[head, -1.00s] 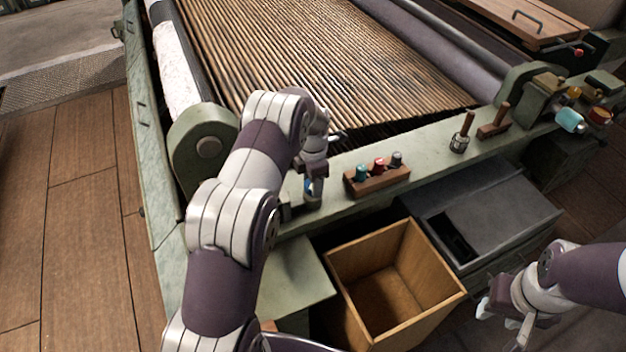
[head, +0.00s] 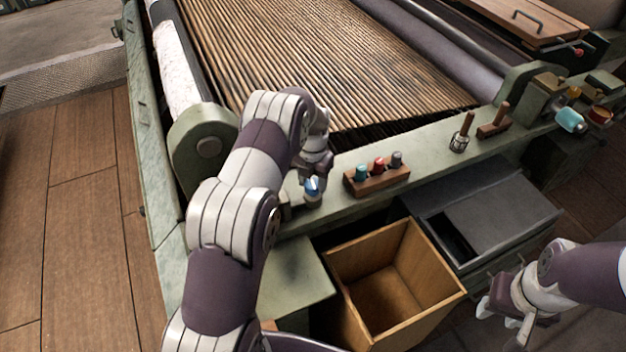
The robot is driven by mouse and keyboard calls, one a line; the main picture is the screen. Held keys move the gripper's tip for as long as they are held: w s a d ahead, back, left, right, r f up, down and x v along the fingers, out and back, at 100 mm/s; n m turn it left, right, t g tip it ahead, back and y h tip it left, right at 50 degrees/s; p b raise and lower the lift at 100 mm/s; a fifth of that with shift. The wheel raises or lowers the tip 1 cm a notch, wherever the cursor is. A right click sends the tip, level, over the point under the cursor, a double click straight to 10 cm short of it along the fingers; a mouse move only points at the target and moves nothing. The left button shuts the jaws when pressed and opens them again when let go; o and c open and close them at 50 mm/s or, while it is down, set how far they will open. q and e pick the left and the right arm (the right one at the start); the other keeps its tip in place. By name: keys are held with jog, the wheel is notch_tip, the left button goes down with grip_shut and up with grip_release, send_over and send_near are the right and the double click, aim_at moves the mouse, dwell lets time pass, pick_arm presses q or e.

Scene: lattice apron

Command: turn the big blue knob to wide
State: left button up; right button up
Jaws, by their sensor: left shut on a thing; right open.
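The big blue knob (head: 312,187) sits on the green rail at the front left of the machine. Its blue and white top shows just below my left gripper (head: 312,177), which is shut on it from above. My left forearm and wrist cover part of the rail around the knob. Any marks around the knob are too small or hidden to read. My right gripper (head: 506,314) is open and empty at the lower right, away from the machine.
A wooden block with teal, red and grey pegs (head: 376,178) stands on the rail (head: 430,155) right of the knob. Wooden-handled tools (head: 462,132) stand farther right. Below are an open wooden box (head: 395,285) and a grey metal box (head: 485,215).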

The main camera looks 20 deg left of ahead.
aim_at(313, 183)
pick_arm(q)
jog(key=shift+s+f, duration=0.15)
dwell(0.3)
jog(key=o, duration=1)
jog(key=shift+o, duration=0.2)
notch_tip(313, 183, up, 8)
jog(key=shift+f, duration=0.1)
notch_tip(313, 183, up, 5)
jog(key=shift+p, duration=1)
